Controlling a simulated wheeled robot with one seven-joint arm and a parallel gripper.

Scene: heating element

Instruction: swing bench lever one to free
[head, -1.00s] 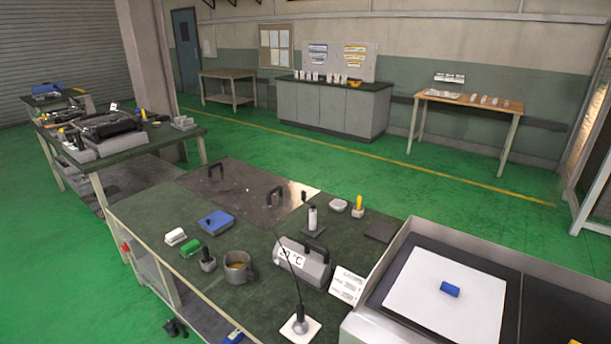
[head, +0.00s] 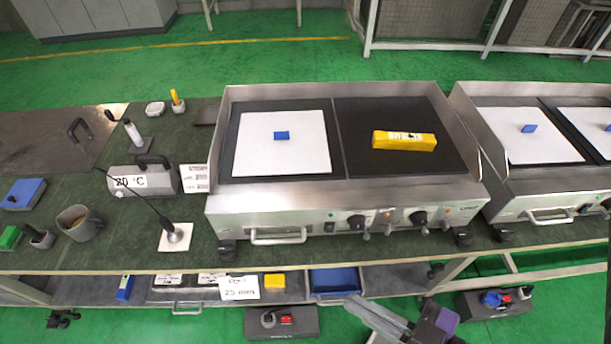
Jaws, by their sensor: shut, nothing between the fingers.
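The steel double-plate griddle (head: 345,195) stands on the bench, its front panel facing me. The panel carries two dark knobs, a left one (head: 357,222) and a right one (head: 418,218), with small lever-like handles (head: 366,236) below and beside them. Labels are too small to read, so I cannot tell which part is bench lever one or how it is set. What looks like my gripper (head: 354,303) shows at the bottom edge, grey with dark and purple parts behind it. It is shut and empty, below and apart from the griddle front.
A white sheet with a blue block (head: 281,135) covers the left plate; a yellow block (head: 404,140) lies on the right plate. A second griddle (head: 540,190) stands to the right. Left are a 20 °C heater box (head: 145,179) and a mug (head: 79,223). A shelf with a blue bin (head: 335,281) runs below.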

